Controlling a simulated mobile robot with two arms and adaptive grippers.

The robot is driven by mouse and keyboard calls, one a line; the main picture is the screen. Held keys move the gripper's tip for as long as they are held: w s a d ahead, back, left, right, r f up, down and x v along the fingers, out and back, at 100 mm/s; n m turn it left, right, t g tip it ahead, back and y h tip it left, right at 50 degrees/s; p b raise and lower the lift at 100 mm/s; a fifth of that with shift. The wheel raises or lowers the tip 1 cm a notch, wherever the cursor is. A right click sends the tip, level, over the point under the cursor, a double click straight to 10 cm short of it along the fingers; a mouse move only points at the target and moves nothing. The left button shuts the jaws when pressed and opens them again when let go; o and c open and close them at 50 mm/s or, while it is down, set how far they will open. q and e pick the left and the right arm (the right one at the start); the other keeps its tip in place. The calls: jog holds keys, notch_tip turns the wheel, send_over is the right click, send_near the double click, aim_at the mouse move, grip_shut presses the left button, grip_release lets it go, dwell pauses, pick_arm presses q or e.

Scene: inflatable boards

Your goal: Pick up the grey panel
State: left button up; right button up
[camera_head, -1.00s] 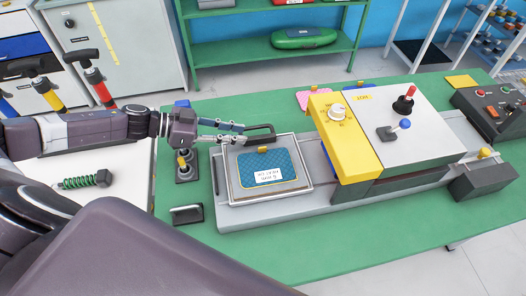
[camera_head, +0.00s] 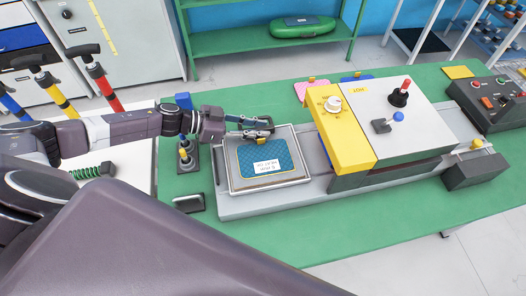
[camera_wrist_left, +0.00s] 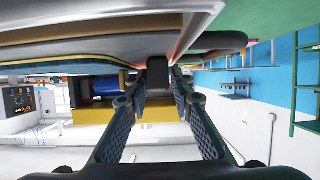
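A light grey framed panel (camera_head: 306,178) lies on the grey machine bed at the middle of the green table. A blue board (camera_head: 255,158) with a white label shows inside its frame. A dark handle (camera_wrist_left: 158,73) is at its far edge. My left gripper (camera_head: 258,130) is at that far edge, reaching in from the left. In the left wrist view its two fingers (camera_wrist_left: 160,90) lie close on either side of the dark handle. The panel's underside or edge fills the top of that view. My right gripper is out of view.
A yellow and light grey machine (camera_head: 400,125) stands just right of the panel, with levers and a knob on top. A dark control box (camera_head: 488,103) is at the far right. A small dark block (camera_head: 188,203) lies at front left.

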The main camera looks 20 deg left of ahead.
pick_arm(q)
grip_shut()
jog(key=shift+r, duration=0.1)
